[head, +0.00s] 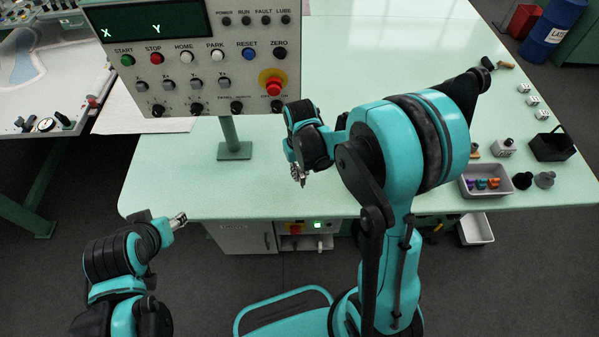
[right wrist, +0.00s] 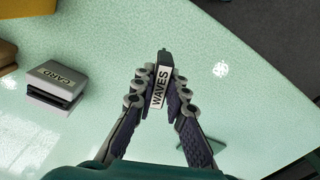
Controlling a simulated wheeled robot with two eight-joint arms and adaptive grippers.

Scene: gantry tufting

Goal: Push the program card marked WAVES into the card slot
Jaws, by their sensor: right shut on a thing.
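My right gripper (head: 300,178) is over the front part of the pale green table. In the right wrist view its fingers (right wrist: 161,95) are shut on a dark program card with a white label reading WAVES (right wrist: 160,85). A grey block marked CARD (right wrist: 58,82), with a dark slot in its side, stands on the table to the left of the held card. The card is apart from this block. I cannot make out the block in the head view. My left gripper (head: 178,221) is near the table's front left edge; its opening is too small to tell.
A control panel (head: 200,60) stands on a post with a green foot (head: 235,151). A grey tray (head: 470,188) with coloured pieces is at the right, near a black box (head: 552,146). An orange-brown block (right wrist: 8,55) lies beyond the CARD block. The table's front left is clear.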

